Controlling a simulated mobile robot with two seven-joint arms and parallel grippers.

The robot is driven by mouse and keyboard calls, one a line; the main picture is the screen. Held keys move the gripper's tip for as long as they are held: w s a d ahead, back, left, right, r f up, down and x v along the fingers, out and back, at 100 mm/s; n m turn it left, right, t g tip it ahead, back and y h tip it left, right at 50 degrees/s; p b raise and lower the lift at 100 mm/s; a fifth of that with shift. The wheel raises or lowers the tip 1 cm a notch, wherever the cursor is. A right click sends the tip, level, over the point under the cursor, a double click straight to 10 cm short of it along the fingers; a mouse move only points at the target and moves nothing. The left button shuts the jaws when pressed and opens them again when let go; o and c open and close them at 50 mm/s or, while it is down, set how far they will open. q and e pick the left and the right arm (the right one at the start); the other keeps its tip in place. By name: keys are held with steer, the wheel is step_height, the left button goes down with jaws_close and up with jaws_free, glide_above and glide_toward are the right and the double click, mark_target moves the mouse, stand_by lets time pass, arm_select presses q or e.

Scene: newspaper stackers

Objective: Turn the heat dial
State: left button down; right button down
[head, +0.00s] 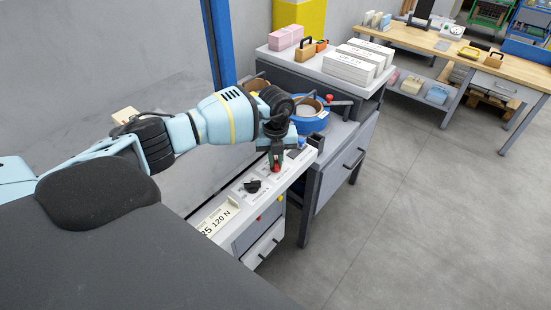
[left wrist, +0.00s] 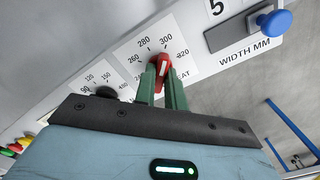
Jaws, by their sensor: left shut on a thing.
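The heat dial is a red knob with a white pointer line. It shows in the left wrist view (left wrist: 163,65) on a white plate with marks 260, 280, 300 and 320. Its pointer lies between the 280 and 300 marks, as far as I can tell. My left gripper (left wrist: 161,78) has its two green fingers on either side of the red knob, shut on it. In the head view my left gripper (head: 276,163) reaches down onto the panel, with the red knob (head: 277,169) just below its fingers. My right gripper is in neither view.
A black dial (head: 253,186) sits beside the heat dial on the same panel. A slider with a blue knob (left wrist: 274,22), labelled WIDTH MM, is on the other side. A blue round container (head: 310,117) stands behind the gripper. Grey floor is open to the right.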

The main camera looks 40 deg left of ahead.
mark_target(276, 161)
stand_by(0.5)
arm_select(q)
steer(key=c, duration=1.5)
jaws_free()
steer(key=shift+o, duration=0.2)
step_height(276, 161, up, 7)
steer(key=shift+r, duration=0.45)
